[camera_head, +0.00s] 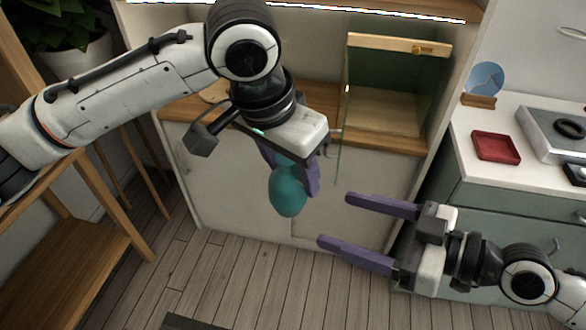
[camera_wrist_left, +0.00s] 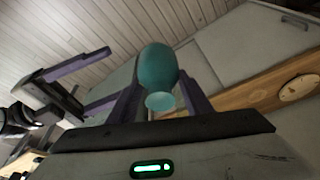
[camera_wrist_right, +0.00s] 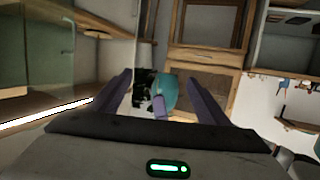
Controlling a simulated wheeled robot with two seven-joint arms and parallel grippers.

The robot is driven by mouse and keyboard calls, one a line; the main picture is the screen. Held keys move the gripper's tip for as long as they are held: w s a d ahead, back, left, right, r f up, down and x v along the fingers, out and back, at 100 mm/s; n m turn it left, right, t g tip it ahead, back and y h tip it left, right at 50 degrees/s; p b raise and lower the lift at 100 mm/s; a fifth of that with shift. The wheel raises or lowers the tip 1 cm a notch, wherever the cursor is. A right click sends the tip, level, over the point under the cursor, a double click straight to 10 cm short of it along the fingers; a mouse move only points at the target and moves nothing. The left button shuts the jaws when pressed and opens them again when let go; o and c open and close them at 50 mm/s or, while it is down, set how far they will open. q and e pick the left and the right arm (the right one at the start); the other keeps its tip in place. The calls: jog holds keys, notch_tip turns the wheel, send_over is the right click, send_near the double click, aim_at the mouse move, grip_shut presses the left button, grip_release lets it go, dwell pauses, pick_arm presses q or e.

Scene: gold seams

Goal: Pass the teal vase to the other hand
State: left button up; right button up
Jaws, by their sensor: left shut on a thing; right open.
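The teal vase (camera_head: 288,190) hangs in the air in front of the low cabinet, its rounded body downward. My left gripper (camera_head: 291,185) is shut on its upper part, with a purple finger on either side. In the left wrist view the vase (camera_wrist_left: 158,70) sits between the left fingers, its pale round end toward the camera. My right gripper (camera_head: 348,220) is open and empty, to the right of the vase, fingers pointing left toward it and apart from it. In the right wrist view the vase (camera_wrist_right: 168,93) appears beyond and between the right fingers.
Behind the vase is a wooden-topped cabinet (camera_head: 225,190) with a glass-fronted box (camera_head: 390,85). At right, a counter holds a red tray (camera_head: 496,147) and a blue disc on a stand (camera_head: 486,80). A wooden shelf (camera_head: 75,235) stands at left. The floor below is clear.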

notch_tip(320, 180, down, 18)
jog(key=s+d+m+t+h, duration=0.2)
jog(key=d+m+h, duration=0.1)
jog(key=m+h, duration=0.25)
jog(key=s+d+f+m+h, duration=0.2)
jog(key=s+f, duration=0.2)
jog(key=f, duration=0.2)
jog(key=s+d+f+m+g+h, duration=0.1)
jog(key=s+f+h, duration=0.1)
jog(key=s+f, duration=0.3)
jog(key=shift+d+f+m+g+h, duration=0.3)
jog(key=shift+d+f+m+h, duration=0.05)
jog(key=shift+f, duration=0.2)
jog(key=shift+s, duration=0.1)
